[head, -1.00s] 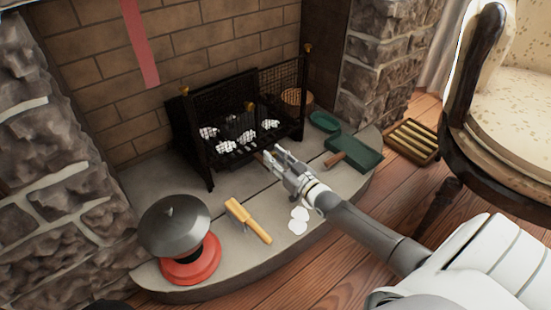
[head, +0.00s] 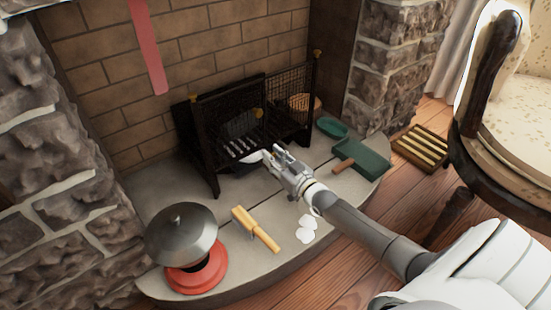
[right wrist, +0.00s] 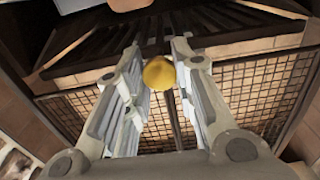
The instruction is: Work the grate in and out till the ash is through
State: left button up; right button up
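The black fire grate (head: 208,135) stands on the hearth in the fireplace, with mesh sides. Pale bars (head: 240,148) show across its floor, with no white lumps seen on them. A whitish patch (head: 252,157) shows low at its front, partly behind my right gripper; I cannot tell what it is. My right gripper (head: 277,155) is just in front of the grate. In the right wrist view its fingers (right wrist: 158,50) are apart, with a yellow knob (right wrist: 159,74) seen between them; no grip on it is clear. My left gripper is not in view.
A dark-lidded red pot (head: 182,240), a yellow-handled brush (head: 255,228) and white pieces (head: 307,229) lie along the front hearth. A green dustpan (head: 362,157) is to the right. An armchair (head: 515,105) stands at far right.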

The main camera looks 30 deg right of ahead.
jog(key=o, duration=0.5)
jog(key=shift+r, duration=0.1)
jog(key=shift+c, duration=0.2)
jog(key=s, duration=1)
jog(key=shift+s+d, duration=0.35)
jog(key=shift+d, duration=0.05)
jog(key=shift+s, duration=0.6)
jog(key=shift+r, duration=0.1)
